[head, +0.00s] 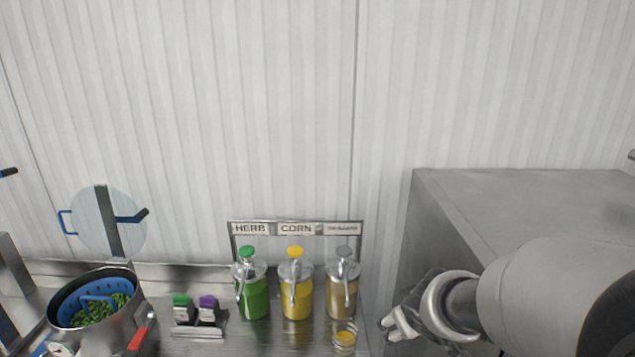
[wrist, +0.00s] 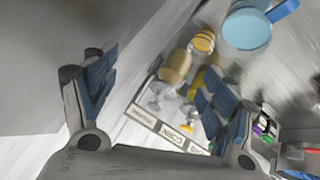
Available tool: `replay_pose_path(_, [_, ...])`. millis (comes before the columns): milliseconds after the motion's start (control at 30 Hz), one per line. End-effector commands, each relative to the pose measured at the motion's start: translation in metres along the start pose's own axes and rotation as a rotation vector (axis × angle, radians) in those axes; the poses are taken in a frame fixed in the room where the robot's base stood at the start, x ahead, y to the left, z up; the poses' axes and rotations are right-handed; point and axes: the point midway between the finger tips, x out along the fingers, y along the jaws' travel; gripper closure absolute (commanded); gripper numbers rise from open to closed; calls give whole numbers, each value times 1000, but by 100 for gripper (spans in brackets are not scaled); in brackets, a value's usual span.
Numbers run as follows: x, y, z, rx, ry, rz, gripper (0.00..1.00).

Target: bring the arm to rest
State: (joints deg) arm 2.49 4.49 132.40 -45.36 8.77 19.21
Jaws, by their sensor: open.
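My arm comes in from the right in the head view, with my gripper (head: 398,325) low beside the front of a grey metal box. In the wrist view my gripper (wrist: 158,75) has its two blue-padded fingers spread apart, with nothing held between them. Beyond the fingers, the pump bottles (wrist: 175,68) and their label strip (wrist: 165,128) appear tilted. The wrist picture is partly blurred.
Green (head: 252,298), yellow (head: 296,297) and tan (head: 342,293) pump bottles stand on the steel counter, left of my gripper. A small cup (head: 344,345) sits before the tan one. The grey box (head: 520,200) stands close behind my arm. A pot (head: 118,330) with a blue strainer is far left.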

Motion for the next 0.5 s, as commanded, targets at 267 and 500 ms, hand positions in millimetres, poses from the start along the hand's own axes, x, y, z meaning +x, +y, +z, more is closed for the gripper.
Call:
replay_pose_path(267, [-67,-22,97,241,-110,50,23])
replay_pose_path(500, [-104,-88,173,369,-179,-89,23])
